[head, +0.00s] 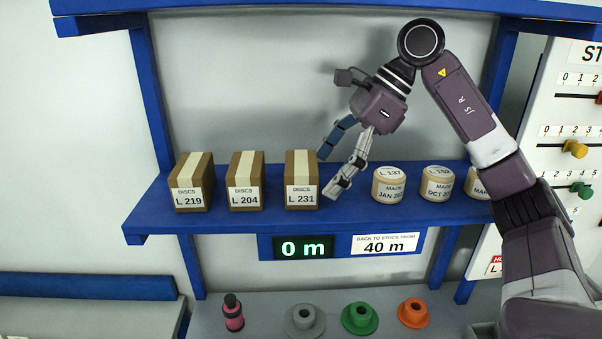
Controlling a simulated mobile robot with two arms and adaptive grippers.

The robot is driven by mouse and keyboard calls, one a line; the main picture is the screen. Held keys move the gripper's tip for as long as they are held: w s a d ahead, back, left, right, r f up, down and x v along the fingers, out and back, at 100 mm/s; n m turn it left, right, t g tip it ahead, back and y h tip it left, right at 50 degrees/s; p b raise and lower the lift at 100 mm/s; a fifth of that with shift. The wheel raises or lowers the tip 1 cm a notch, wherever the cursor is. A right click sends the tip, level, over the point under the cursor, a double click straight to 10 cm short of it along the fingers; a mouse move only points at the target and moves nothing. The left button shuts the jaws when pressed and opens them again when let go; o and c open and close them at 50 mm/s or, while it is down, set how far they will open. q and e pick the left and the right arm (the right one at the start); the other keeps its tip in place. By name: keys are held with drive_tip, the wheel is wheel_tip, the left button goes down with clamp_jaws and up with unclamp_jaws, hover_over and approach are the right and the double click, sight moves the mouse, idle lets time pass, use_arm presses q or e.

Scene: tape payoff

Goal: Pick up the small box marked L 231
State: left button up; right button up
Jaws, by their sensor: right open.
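The small box marked L 231 (301,197) stands upright on the blue shelf (240,225). Nothing is between the fingers. My left gripper is not in view.
Box L 204 (244,197) and box L 219 (189,198) stand to the left with narrow gaps. Tape rolls, including L 137 (389,189), stand to the right. A display reading 0 m (303,248) is below the shelf, above a pink bottle (233,314) and flanged hubs.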

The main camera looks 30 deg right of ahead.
sight(310, 161)
drive_tip(key=a, duration=0.1)
drive_tip(key=w+a+p, duration=0.2)
drive_tip(key=a, duration=0.1)
drive_tip(key=shift+w+f, duration=0.1)
drive_tip(key=shift+f, duration=0.05)
drive_tip(key=shift+w+a+f, duration=0.15)
drive_tip(key=shift+a+f, duration=0.05)
drive_tip(key=shift+f, duration=0.1)
drive_tip(key=shift+d, duration=0.15)
drive_tip(key=shift+d, duration=0.1)
drive_tip(key=shift+c, duration=1.4)
drive_tip(key=c, duration=1.2)
drive_tip(key=shift+o, duration=0.2)
drive_tip(key=shift+r, duration=0.15)
